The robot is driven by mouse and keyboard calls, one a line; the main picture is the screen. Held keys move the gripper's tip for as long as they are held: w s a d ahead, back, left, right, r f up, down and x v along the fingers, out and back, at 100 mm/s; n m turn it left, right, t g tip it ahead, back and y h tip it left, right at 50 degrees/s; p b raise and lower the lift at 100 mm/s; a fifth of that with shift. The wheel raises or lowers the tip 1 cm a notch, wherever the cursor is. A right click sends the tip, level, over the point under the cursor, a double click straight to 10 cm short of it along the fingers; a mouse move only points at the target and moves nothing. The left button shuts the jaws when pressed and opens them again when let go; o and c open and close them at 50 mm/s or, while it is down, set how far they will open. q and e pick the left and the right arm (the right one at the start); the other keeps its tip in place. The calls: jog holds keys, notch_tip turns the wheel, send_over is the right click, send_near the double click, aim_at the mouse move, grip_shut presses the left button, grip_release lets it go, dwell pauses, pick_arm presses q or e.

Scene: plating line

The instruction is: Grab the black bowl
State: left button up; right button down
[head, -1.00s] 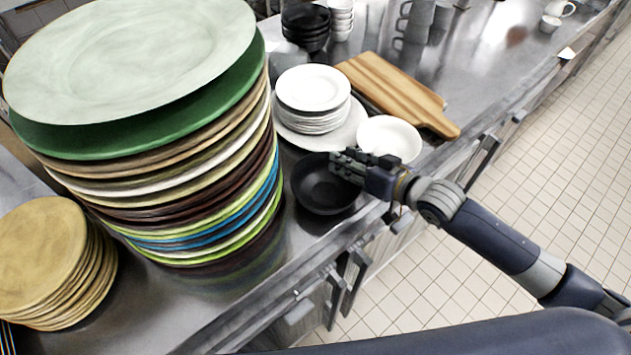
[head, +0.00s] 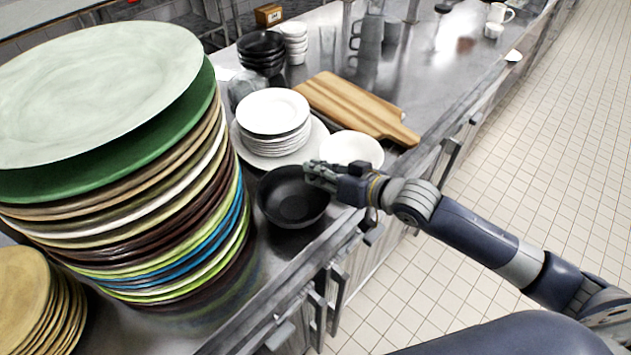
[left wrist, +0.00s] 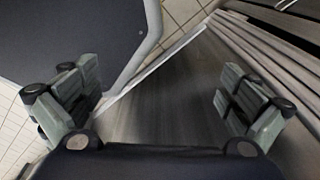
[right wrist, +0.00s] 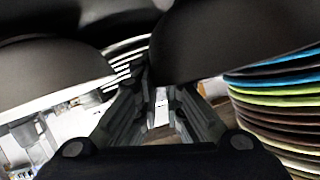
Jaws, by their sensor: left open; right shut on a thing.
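The black bowl (head: 292,205) is at the counter's front edge in the head view, right of the tall plate stack and upright or nearly so. My right gripper (head: 312,172) is shut on the bowl's right rim, its arm coming in from the right. I cannot tell whether the bowl touches the counter. In the right wrist view the narrowed right gripper (right wrist: 155,95) has a large dark curved surface above it. My left gripper (left wrist: 155,105) is open and empty in the left wrist view, and is not in the head view.
A tall stack of coloured plates (head: 130,215) stands close left of the bowl. A white bowl (head: 352,147), stacked white plates (head: 273,112) and a wooden board (head: 355,105) are behind it. Stacked black bowls (head: 261,50) stand farther back. Tiled floor (head: 530,160) lies right.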

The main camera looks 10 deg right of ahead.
jog(key=s+a+r, duration=0.1)
jog(key=s, duration=0.7)
jog(key=s+a+r, duration=0.1)
jog(key=s, duration=0.6)
jog(key=shift+s+a+r, duration=0.25)
jog(key=shift+s+r, duration=0.05)
jog(key=shift+s, duration=0.05)
